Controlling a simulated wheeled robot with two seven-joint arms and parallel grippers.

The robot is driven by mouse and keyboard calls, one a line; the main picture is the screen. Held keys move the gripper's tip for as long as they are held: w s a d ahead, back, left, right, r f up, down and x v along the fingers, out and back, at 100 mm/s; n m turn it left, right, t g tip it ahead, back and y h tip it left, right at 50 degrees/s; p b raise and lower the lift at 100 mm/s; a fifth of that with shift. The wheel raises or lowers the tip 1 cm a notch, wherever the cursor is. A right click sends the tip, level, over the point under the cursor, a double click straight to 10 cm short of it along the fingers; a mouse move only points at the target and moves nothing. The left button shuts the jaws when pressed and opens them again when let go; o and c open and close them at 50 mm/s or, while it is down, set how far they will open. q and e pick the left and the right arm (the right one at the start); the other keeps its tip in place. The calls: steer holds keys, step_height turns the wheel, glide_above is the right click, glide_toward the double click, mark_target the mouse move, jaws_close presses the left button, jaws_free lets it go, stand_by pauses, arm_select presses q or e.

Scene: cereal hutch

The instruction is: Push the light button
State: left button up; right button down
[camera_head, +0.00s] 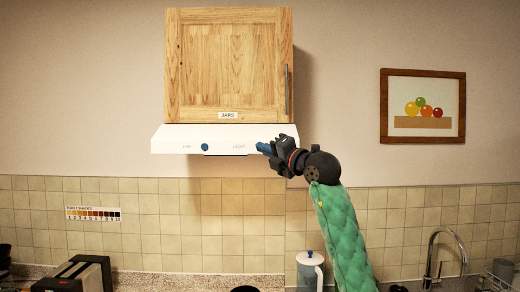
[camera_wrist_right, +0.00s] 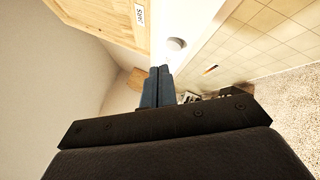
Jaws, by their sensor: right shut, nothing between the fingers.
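A white range hood (camera_head: 180,137) hangs under a wooden cabinet. Its front has a blue FAN button (camera_head: 205,147) and a LIGHT label (camera_head: 238,146). My right gripper (camera_head: 261,147) is at the hood's front, just right of the LIGHT label, with blue fingers shut and empty. The light button itself is not clear in the head view; the fingers may hide it. In the right wrist view the shut fingers (camera_wrist_right: 161,70) point toward the white hood front, where a round pale knob (camera_wrist_right: 175,44) shows beyond the tips. I cannot tell whether they touch. My left gripper is not in view.
The wooden cabinet (camera_head: 225,65) with a JARS label is directly above the hood. A framed fruit picture (camera_head: 423,106) hangs at right. Below are a toaster (camera_head: 85,275), a white lidded jug (camera_head: 310,270) and a tap (camera_head: 440,250).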

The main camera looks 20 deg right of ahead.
steer(key=shift+s+a+b, duration=0.15)
steer(key=shift+s+a, duration=0.05)
steer(key=shift+s, duration=0.55)
steer(key=shift+s+a+b, duration=0.1)
steer(key=shift+s+a, duration=0.1)
steer(key=shift+s, duration=0.55)
steer(key=shift+s+a+b, duration=0.15)
steer(key=shift+s+a, duration=0.05)
steer(key=shift+s, duration=0.55)
steer(key=shift+f, duration=0.1)
